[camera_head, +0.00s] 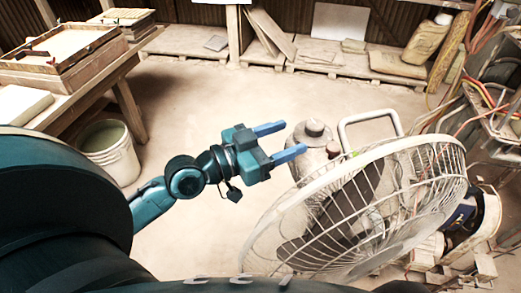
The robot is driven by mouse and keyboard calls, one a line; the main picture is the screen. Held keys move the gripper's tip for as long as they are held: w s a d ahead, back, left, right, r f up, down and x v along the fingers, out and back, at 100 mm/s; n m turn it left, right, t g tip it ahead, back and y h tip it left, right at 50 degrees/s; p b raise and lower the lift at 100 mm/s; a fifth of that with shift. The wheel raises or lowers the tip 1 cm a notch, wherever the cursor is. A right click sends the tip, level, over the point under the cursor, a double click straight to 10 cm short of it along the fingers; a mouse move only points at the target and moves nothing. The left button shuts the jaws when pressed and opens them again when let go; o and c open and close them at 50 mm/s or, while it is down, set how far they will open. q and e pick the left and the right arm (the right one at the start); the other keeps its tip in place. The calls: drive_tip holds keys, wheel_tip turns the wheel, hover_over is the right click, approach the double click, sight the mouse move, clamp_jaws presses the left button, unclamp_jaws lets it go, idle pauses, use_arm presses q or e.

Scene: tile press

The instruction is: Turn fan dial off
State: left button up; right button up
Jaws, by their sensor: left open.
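A large floor fan (360,215) with a pale wire cage stands at the lower right, its cage tilted. Behind the cage is its dusty motor housing (308,160), with a rounded knob-like cap (315,128) on top and a small reddish knob (333,148) beside it. I cannot tell which of these is the dial, or its setting. My left gripper (295,138) is open, with two blue fingers pointing right toward the housing. The fingertips are close to the housing; I cannot tell if they touch it. Nothing is between the fingers. My right gripper is not in view.
A pale tube handle (368,122) rises behind the fan. Cables and hoses (485,90) hang at the right. A white bucket (110,152) stands by a wooden bench (135,52) at the left. The sandy floor (220,90) behind my gripper is clear.

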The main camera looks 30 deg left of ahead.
use_arm(q)
drive_tip(key=shift+b+v, duration=0.7)
drive_tip(key=shift+v, duration=2.1)
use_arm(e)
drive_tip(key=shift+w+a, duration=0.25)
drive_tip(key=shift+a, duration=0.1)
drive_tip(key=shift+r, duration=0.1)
use_arm(q)
drive_tip(key=shift+s, duration=0.1)
